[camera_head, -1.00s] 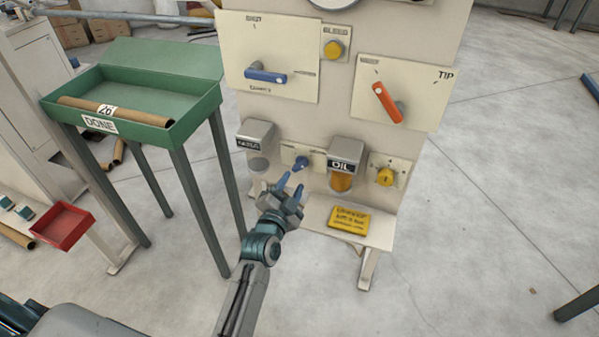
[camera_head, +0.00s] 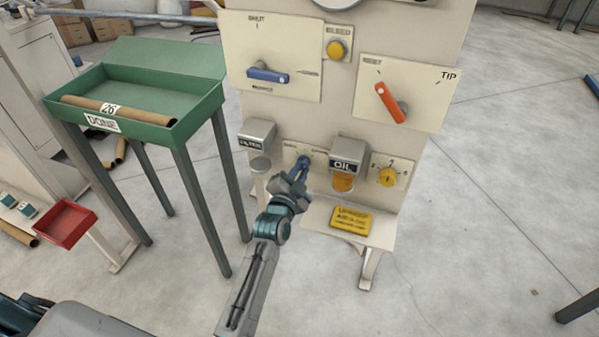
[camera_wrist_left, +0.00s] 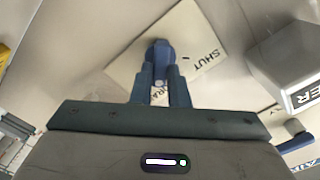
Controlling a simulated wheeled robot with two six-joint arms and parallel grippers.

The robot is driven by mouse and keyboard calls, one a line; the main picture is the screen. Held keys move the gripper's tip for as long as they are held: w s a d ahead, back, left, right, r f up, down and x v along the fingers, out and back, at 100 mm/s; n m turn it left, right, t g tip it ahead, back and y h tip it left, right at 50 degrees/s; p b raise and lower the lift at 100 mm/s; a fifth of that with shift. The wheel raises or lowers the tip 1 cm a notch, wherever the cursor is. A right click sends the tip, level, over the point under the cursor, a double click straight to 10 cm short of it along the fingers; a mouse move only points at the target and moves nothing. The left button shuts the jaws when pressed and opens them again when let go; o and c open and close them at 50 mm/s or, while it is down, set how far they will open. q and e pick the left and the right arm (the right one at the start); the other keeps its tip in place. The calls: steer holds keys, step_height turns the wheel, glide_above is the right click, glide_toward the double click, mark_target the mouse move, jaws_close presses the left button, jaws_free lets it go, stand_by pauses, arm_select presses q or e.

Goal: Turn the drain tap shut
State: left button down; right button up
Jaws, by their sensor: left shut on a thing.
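The drain tap is a small blue handle (camera_head: 304,161) on a cream plate low on the machine's front, between the filter bowl and the oil cup. In the left wrist view the blue tap (camera_wrist_left: 159,52) stands in front of a plate (camera_wrist_left: 190,48) lettered "SHUT" and, partly hidden, "DRA...". My left gripper (camera_head: 299,174) reaches it from below. Its two blue fingers (camera_wrist_left: 160,80) are shut on the tap handle, one on each side. The fingers hide part of the handle and plate lettering. My right gripper is not in view.
The filter bowl (camera_head: 257,134) is close on the left and the oil cup (camera_head: 347,152) close on the right. A yellow knob (camera_head: 387,177), a yellow sign (camera_head: 351,220), and blue (camera_head: 268,75) and orange (camera_head: 391,103) levers are nearby. A green tray stand (camera_head: 190,118) stands left.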

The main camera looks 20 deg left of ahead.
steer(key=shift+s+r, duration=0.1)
arm_select(q)
steer(key=n+p, duration=0.2)
steer(key=n, duration=0.4)
steer(key=n+p, duration=0.1)
steer(key=n, duration=0.5)
steer(key=n+p, duration=0.2)
steer(key=n, duration=0.3)
steer(key=shift+a+n+p, duration=0.3)
steer(key=shift+a+n, duration=0.1)
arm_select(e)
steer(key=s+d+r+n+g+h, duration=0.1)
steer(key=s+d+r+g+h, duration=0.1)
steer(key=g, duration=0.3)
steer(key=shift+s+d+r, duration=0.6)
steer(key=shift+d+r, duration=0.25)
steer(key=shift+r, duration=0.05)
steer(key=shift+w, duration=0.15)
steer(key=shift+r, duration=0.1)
arm_select(q)
steer(key=c, duration=1.4)
jaws_free()
